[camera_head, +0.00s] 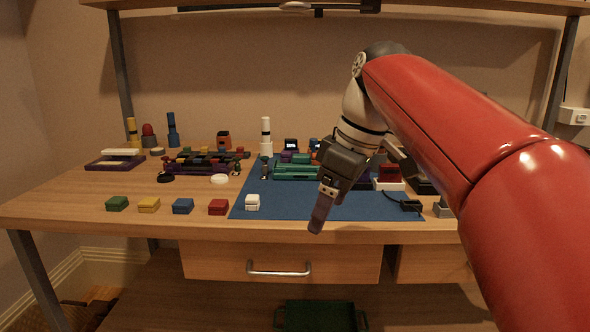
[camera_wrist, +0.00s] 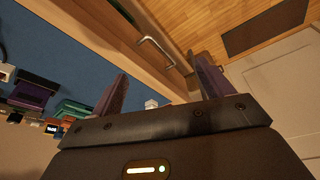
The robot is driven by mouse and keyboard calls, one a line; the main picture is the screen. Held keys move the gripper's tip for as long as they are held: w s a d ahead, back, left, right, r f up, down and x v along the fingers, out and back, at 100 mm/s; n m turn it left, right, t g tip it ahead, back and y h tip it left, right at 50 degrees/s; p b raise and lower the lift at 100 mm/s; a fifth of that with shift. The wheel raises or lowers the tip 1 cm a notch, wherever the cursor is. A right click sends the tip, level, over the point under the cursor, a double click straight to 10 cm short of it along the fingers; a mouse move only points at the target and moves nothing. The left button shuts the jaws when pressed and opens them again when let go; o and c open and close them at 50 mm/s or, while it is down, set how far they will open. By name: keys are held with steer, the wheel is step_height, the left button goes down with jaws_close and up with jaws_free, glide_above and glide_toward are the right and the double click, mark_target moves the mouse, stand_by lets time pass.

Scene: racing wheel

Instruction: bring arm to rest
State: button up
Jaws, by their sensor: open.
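My red arm reaches in from the right in the head view. My gripper (camera_head: 318,212) hangs over the front part of the blue mat (camera_head: 290,207), its fingers pointing down towards the bench's front edge. In the wrist view my gripper (camera_wrist: 158,88) shows two purple fingers spread well apart with nothing between them. Behind the fingers, the wrist view shows the bench's front edge and the drawer handle (camera_wrist: 157,50).
A drawer handle (camera_head: 279,270) juts out below. A green tray (camera_head: 318,316) lies lower down.

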steer(key=s+d+f+m+t+h, duration=0.1)
steer(key=s+d+f+m+t, duration=0.1)
steer(key=s+d+f+m, duration=0.3)
steer(key=s+d+f+m+t+h, duration=0.1)
steer(key=s+d+f+m+h, duration=0.1)
steer(key=s+d+f+m, duration=0.2)
steer(key=s+f+m, duration=0.1)
steer(key=s+f, duration=0.2)
steer(key=f, duration=0.3)
steer(key=s+f+m, duration=0.2)
steer(key=s+f, duration=0.2)
steer(key=f, duration=0.2)
steer(key=shift+s+d+f+m+t, duration=0.2)
steer(key=shift+d+m+t, duration=0.1)
steer(key=shift+d+t, duration=0.1)
